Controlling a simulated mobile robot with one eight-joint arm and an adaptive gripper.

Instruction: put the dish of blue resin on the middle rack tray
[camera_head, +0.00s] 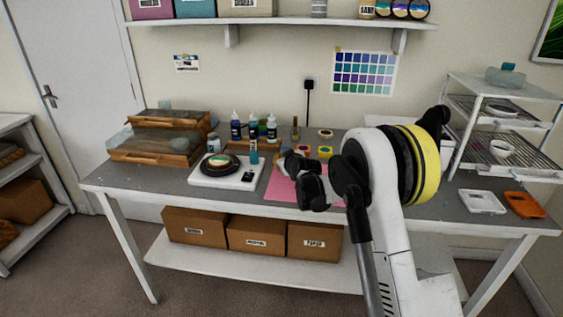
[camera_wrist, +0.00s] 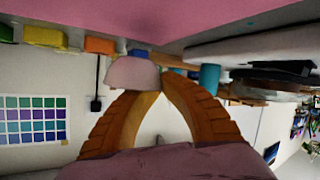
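My gripper (camera_wrist: 158,86) has its two orange-brown fingers drawn together at the tips. A small pale bowl-shaped dish (camera_wrist: 131,73) sits at the fingertips in the wrist view, which appears upside down. One finger passes behind the dish's rim and the other lies against its side, so the fingers appear to pinch its wall. Its contents are hidden, so I cannot see blue resin. In the head view my gripper (camera_head: 287,165) is over the pink mat (camera_head: 283,188). The rack (camera_head: 492,140) stands at the right end of the bench; a small white dish (camera_head: 501,148) is on its middle tray.
Orange (camera_head: 325,151) and yellow pots stand behind the mat. A white scale (camera_head: 481,201) and an orange item (camera_head: 524,204) lie in front of the rack.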

